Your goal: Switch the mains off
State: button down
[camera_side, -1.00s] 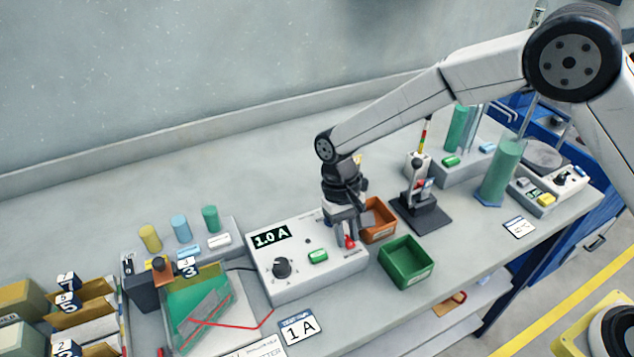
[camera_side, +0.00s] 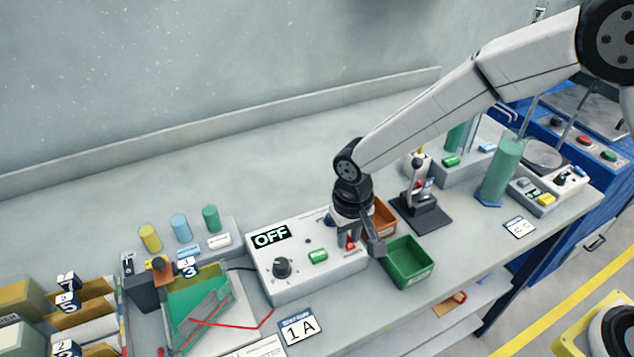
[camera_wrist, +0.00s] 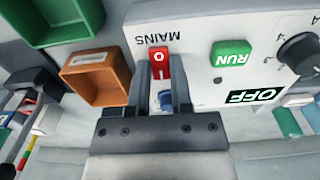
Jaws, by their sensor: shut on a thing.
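The white power supply box (camera_side: 315,275) stands on the bench, and its display (camera_side: 271,236) reads OFF. The red mains switch (camera_side: 350,243) is at the box's right end. In the wrist view the mains switch (camera_wrist: 159,62), marked O and I, lies under the label MAINS. My gripper (camera_side: 359,243) points down over this end, its fingers low at the switch. In the wrist view my gripper (camera_wrist: 161,80) has a finger on either side of the switch and is shut on it. The fingers hide part of the switch's surroundings.
A green RUN button (camera_side: 318,256) and a black dial (camera_side: 282,267) are on the box. An orange bin (camera_side: 383,214) and a green bin (camera_side: 408,262) stand close on the right. A dark stand with a lever (camera_side: 421,205) is behind them. The bench's rear left is clear.

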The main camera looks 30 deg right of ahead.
aim_at(349, 241)
jog(key=c, duration=0.5)
grip_release()
jog(key=shift+r, duration=3.9)
jog(key=shift+d, duration=0.1)
jog(key=s+d+t, duration=0.1)
jog(key=s+d, duration=0.3)
jog(key=d, duration=0.3)
jog(key=s+d, duration=0.4)
jog(key=d, duration=0.3)
jog(key=s+d+t, duration=0.1)
jog(key=s+d, duration=0.3)
jog(key=d, duration=0.3)
jog(key=shift+d+f+t, duration=0.3)
